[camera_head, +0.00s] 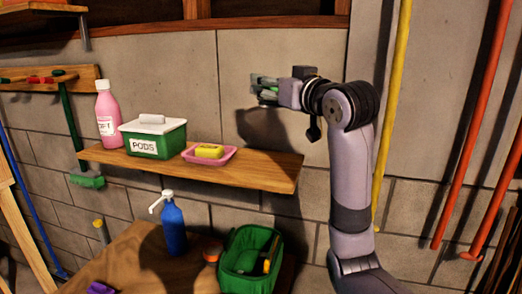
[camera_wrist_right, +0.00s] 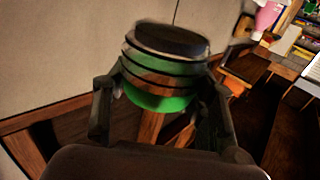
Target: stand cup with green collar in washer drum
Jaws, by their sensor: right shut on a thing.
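In the right wrist view the cup sits between the two fingers (camera_wrist_right: 162,110), showing a dark round end, darker bands and a green part. In the head view the cup is small and partly hidden by the fingers, with only pale and green bits showing. No washer drum is in view. My left gripper is not in view.
The shelf (camera_head: 250,172) holds a pink bottle (camera_head: 107,115), a green PODS box (camera_head: 153,138) and a pink dish with a yellow sponge (camera_head: 209,151). Below are a blue pump bottle (camera_head: 173,222) and a green caddy (camera_head: 248,260). Yellow (camera_head: 393,100) and orange poles stand right.

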